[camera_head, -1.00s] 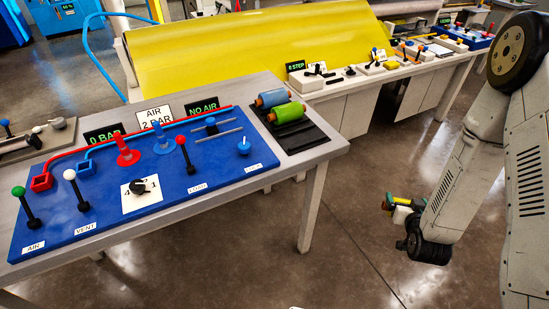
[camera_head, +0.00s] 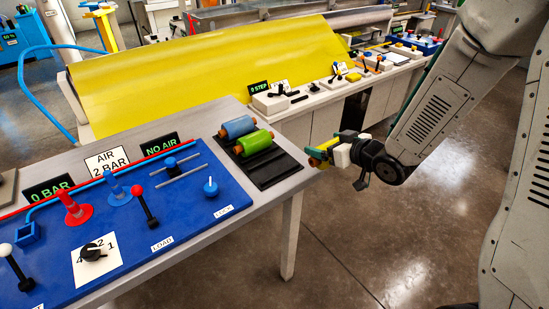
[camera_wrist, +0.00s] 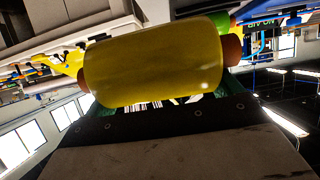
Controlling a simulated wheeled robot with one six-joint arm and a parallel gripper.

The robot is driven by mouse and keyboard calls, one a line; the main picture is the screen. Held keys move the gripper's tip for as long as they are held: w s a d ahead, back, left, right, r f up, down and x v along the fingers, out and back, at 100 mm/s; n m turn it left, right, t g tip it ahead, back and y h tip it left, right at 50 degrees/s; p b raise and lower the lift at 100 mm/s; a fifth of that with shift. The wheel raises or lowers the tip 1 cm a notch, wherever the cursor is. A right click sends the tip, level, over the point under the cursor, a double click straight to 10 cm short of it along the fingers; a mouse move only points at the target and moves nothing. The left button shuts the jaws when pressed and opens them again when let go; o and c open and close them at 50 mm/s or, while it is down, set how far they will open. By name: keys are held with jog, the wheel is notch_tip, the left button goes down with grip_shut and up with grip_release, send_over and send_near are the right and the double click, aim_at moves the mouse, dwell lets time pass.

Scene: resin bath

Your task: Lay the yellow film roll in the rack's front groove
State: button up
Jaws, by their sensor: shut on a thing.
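The yellow film roll (camera_wrist: 150,65) with orange-brown ends fills the upper middle of the wrist view. It also shows small in the head view (camera_head: 327,144). My gripper (camera_head: 322,153) is shut on it, with green fingers partly hidden behind it in the wrist view. It holds the roll in the air just right of the table's right end, apart from the rack. The black rack (camera_head: 283,171) lies at that table end. A blue roll (camera_head: 237,127) lies at its back and a green roll (camera_head: 254,143) in front of that. The rack's front part is bare.
A blue panel (camera_head: 200,205) with levers, a dial and signs covers the table left of the rack. A wide yellow sheet (camera_head: 200,75) slopes behind. A white bench (camera_head: 300,125) with small devices runs back right. Open floor (camera_head: 390,250) lies right of the table.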

jog(key=w+a, duration=0.1)
jog(key=a, duration=0.4)
jog(key=w+a, duration=0.1)
jog(key=a, duration=0.4)
jog(key=w+a+f, duration=0.1)
jog(key=a, duration=0.4)
jog(key=shift+w+a, duration=0.2)
jog(key=shift+w, duration=0.05)
jog(key=shift+a+f, duration=0.1)
jog(key=shift+f, duration=1.6)
jog(key=shift+f, duration=0.1)
jog(key=shift+f, duration=0.35)
jog(key=o, duration=0.9)
jog(key=shift+f, duration=0.1)
